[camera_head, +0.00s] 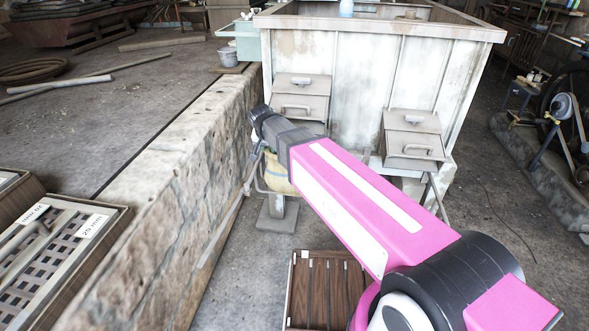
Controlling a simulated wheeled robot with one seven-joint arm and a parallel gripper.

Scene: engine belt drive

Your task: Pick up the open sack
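A cream and yellowish bundle (279,179), probably the sack, shows low in front of the tall white bin, beside the stone wall. Its upper part is hidden behind my arm, so I cannot tell whether its mouth is open. My pink arm reaches forward and left from the lower right. Its dark wrist end is just above and left of the bundle. My gripper's fingers are not clearly visible; I cannot tell whether they touch the bundle.
The white bin (345,85) with two chute boxes (302,97) (413,138) stands ahead. A stone wall (165,190) runs along the left. A slatted wooden crate (291,290) lies on the floor below my arm. Machinery with a wheel (568,110) stands at right; the floor before it is mostly clear.

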